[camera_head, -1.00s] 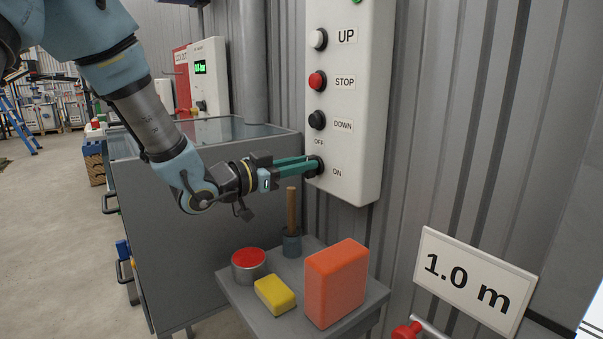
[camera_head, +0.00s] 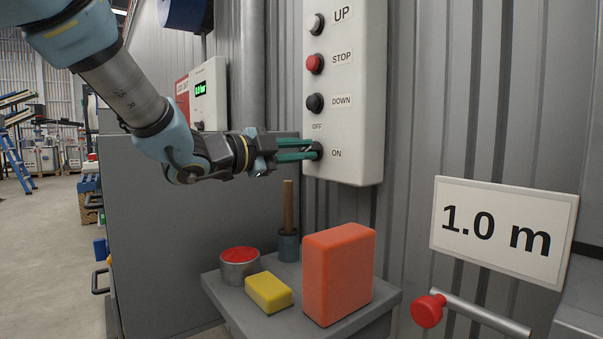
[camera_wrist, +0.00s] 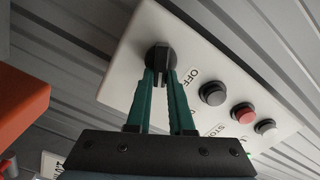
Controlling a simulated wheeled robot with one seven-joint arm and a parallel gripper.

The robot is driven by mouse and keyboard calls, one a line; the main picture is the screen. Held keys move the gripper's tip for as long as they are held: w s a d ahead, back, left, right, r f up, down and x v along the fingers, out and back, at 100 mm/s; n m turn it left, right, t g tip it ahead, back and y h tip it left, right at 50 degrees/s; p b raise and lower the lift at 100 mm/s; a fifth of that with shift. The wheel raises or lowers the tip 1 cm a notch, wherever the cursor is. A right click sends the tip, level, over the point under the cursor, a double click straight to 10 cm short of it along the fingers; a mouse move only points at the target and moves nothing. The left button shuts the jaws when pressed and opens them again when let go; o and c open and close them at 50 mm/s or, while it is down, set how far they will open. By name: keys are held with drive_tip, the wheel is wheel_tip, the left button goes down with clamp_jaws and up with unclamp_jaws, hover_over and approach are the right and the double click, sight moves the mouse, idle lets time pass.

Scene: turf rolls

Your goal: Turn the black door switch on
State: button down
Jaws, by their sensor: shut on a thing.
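The black door switch (camera_wrist: 159,57) is a rotary knob low on a white control panel (camera_head: 347,90), between the OFF and ON labels. My gripper (camera_head: 314,149) has green fingers that reach the knob from the left in the head view. In the wrist view the fingertips (camera_wrist: 160,72) are closed on the two sides of the knob. The fingers hide part of the knob in the head view, and its exact turn angle is hard to tell. Above it on the panel are the black DOWN button (camera_head: 315,103), the red STOP button (camera_head: 315,64) and the white UP button (camera_head: 317,24).
Below the panel, a small grey table (camera_head: 240,310) holds an orange block (camera_head: 337,275), a yellow sponge (camera_head: 268,292), a red-topped tin (camera_head: 239,266) and a pot with a wooden handle (camera_head: 288,240). A red-knobbed lever (camera_head: 427,311) is at lower right, under a "1.0 m" sign (camera_head: 503,229).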

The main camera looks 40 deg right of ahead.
drive_tip(key=m+b, duration=0.1)
drive_tip(key=b, duration=0.1)
drive_tip(key=f+m+b, duration=0.1)
drive_tip(key=m+b, duration=0.1)
drive_tip(key=shift+s, duration=0.1)
drive_tip(key=m+b, duration=0.2)
drive_tip(key=shift+r+b, duration=0.1)
drive_tip(key=shift+b, duration=0.3)
drive_tip(key=shift+m, duration=0.3)
drive_tip(key=c, duration=0.8)
unclamp_jaws()
drive_tip(key=shift+r, duration=0.1)
drive_tip(key=a, duration=1)
drive_tip(key=shift+w+a, duration=0.35)
drive_tip(key=shift+a, duration=0.05)
